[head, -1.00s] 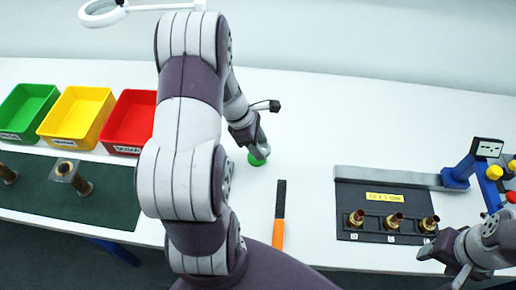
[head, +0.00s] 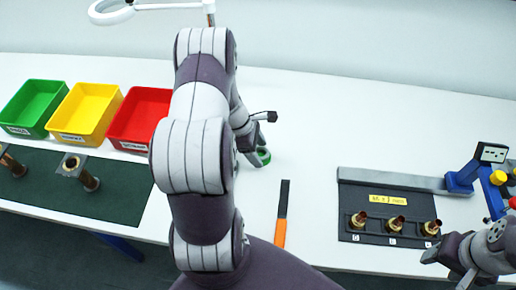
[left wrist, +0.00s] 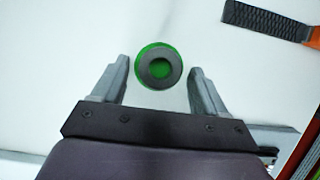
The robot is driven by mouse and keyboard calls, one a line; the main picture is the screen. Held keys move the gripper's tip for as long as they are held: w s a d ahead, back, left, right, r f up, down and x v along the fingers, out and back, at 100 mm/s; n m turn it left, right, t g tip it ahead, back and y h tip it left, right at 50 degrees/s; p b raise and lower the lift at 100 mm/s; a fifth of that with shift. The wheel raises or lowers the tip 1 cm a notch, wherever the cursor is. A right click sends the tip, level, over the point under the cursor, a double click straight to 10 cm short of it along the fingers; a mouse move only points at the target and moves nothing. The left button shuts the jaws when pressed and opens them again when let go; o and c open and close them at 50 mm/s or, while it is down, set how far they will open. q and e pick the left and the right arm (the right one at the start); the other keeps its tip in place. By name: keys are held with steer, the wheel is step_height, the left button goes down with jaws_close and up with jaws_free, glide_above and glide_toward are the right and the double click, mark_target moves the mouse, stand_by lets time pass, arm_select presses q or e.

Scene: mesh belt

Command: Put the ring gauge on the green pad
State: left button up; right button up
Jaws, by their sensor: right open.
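The ring gauge (left wrist: 159,67) is a dark grey ring lying flat on the round green pad (left wrist: 144,54) in the left wrist view. Green shows through its hole and around its rim. In the head view the green pad (head: 264,156) is partly hidden by my left gripper (head: 256,158). My left gripper also shows in the left wrist view (left wrist: 159,65); its two fingers are spread, one on each side of the ring, with gaps to it. My right gripper (head: 447,268) is open and empty at the lower right of the head view.
A file with an orange handle (head: 280,232) lies right of the pad. A black fixture (head: 370,236) holds several brass fittings. Green (head: 30,130), yellow (head: 72,136) and red (head: 128,144) bins stand left. A dark green mat (head: 110,207) carries brass parts. White table around the pad is clear.

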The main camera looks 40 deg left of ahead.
arm_select(q)
steer(key=shift+r, duration=0.3)
steer(key=d+v, duration=0.1)
steer(key=v, duration=1)
steer(key=s+d+r+m+y, duration=0.1)
steer(key=s+d+m+y, duration=0.1)
steer(key=d+m, duration=0.6)
steer(key=s+d+r+m+y, duration=0.2)
steer(key=d+m, duration=0.7)
steer(key=m, duration=0.7)
steer(key=shift+s+d+r+g+b, duration=0.25)
steer(key=shift+s+g+b, duration=0.2)
steer(key=shift+s, duration=0.45)
